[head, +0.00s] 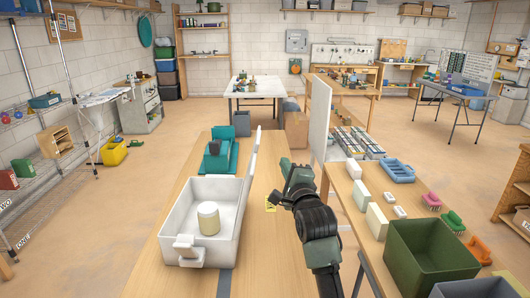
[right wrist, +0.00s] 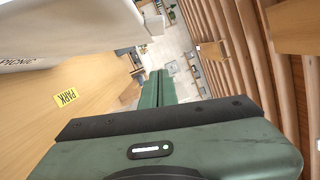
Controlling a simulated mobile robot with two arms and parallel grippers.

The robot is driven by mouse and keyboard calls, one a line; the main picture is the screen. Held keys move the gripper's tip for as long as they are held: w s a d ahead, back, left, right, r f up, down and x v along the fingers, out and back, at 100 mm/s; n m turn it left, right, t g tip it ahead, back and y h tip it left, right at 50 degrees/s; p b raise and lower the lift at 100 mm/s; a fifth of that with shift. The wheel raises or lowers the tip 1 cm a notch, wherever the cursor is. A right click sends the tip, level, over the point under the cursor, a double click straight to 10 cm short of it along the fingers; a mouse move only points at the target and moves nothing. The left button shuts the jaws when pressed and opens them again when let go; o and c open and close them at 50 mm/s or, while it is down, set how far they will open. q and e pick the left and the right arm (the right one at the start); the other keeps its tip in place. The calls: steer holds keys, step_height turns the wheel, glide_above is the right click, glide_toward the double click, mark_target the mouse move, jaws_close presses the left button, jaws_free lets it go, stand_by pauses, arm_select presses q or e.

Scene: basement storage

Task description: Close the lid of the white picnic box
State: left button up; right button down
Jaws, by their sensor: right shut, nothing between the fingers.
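The white picnic box (head: 170,228) stands on the near wooden table with its top open. Its lid (head: 251,165) stands up nearly vertical along the box's right side. A cream cylindrical jar (head: 208,218) is inside the box. My right gripper (head: 287,164) is shut and empty, to the right of the lid and apart from it. In the right wrist view the shut fingers (right wrist: 157,88) point away from the camera. A white surface with "PICNIC" lettering (right wrist: 60,25) shows at upper left there. My left gripper is not in view.
A teal object (head: 221,156) sits behind the box. A yellow "PARK" label (head: 271,207) lies on the table right of it. A tall white panel (head: 320,118) and a table with a green bin (head: 432,250) and several small items stand to the right.

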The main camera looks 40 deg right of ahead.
steer(key=w+d+r+p, duration=0.1)
steer(key=w+p, duration=0.2)
steer(key=w, duration=0.7)
steer(key=shift+w+d+r, duration=0.15)
steer(key=shift+d+r, duration=0.1)
steer(key=shift+d, duration=0.05)
steer(key=shift+d, duration=0.1)
